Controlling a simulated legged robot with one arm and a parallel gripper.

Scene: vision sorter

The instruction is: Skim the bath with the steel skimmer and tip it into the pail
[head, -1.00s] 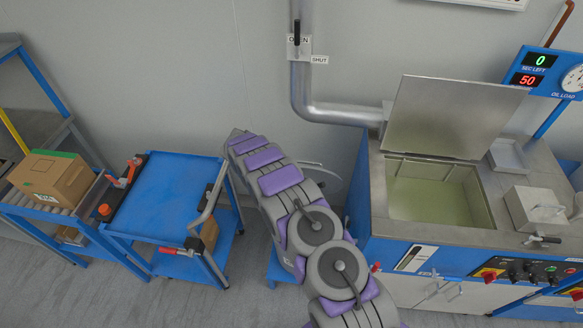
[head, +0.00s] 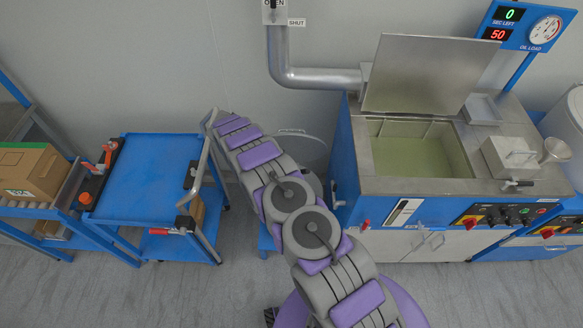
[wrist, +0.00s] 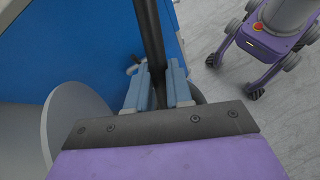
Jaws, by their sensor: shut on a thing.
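The bath is an open steel tank (head: 420,155) of cloudy green liquid, its lid (head: 425,75) raised. In the wrist view, my gripper (wrist: 158,92) is shut on a dark, slim bar, which looks like the handle of the steel skimmer (wrist: 148,30). The skimmer's head is not visible. A round grey rim (head: 318,150), apparently the pail, shows behind my arm, left of the bath cabinet. A grey curved wall at the left of the wrist view may be the same pail. My arm hides the gripper in the head view.
A blue trolley (head: 155,180) stands at left, beside a roller rack with a cardboard box (head: 32,172). A steel pipe (head: 300,75) runs along the wall into the cabinet. The display (head: 525,28) reads 0 seconds left and 50. Grey floor is clear in front.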

